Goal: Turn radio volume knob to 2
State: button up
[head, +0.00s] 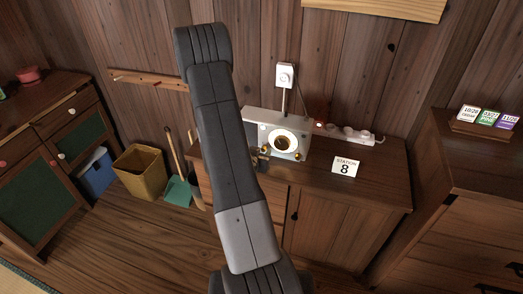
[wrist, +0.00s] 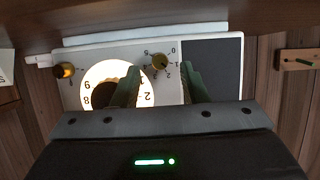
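The radio (head: 262,117) is a pale box with a round lit dial, standing on the wooden cabinet. In the wrist view the radio (wrist: 210,62) appears upside down. Its small brass volume knob (wrist: 158,62) has a printed number scale around it, with 0, 1 and 2 on its right side. The knob's pointer is too small to read surely. My gripper (wrist: 160,70) is open, with one green finger on each side of the knob in the picture. I cannot tell whether either finger touches it. In the head view my arm hides most of the gripper.
A second brass knob (wrist: 65,70) sits across the dial (wrist: 101,72). A "STATION 8" card (head: 345,167) stands on the cabinet top (head: 376,172), right of the radio. A white power strip (head: 357,135) lies behind it.

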jog(key=shift+x, duration=0.95)
jog(key=shift+c, duration=0.2)
grip_shut()
jog(key=b, duration=0.2)
jog(key=shift+f+m+b, duration=0.2)
jog(key=shift+m+b, duration=0.1)
jog(key=shift+b, duration=0.05)
jog(key=m+b, duration=0.1)
jog(key=b, duration=0.2)
jog(key=y+b, duration=0.1)
jog(key=b, duration=0.2)
jog(key=shift+d+m+t+y, duration=0.2)
jog(key=shift+m+t+y, duration=0.1)
jog(key=shift+m+t, duration=0.1)
jog(key=shift+r+b, duration=0.1)
jog(key=shift+b, duration=0.8)
jog(key=shift+r+m, duration=0.1)
jog(key=shift+m, duration=0.2)
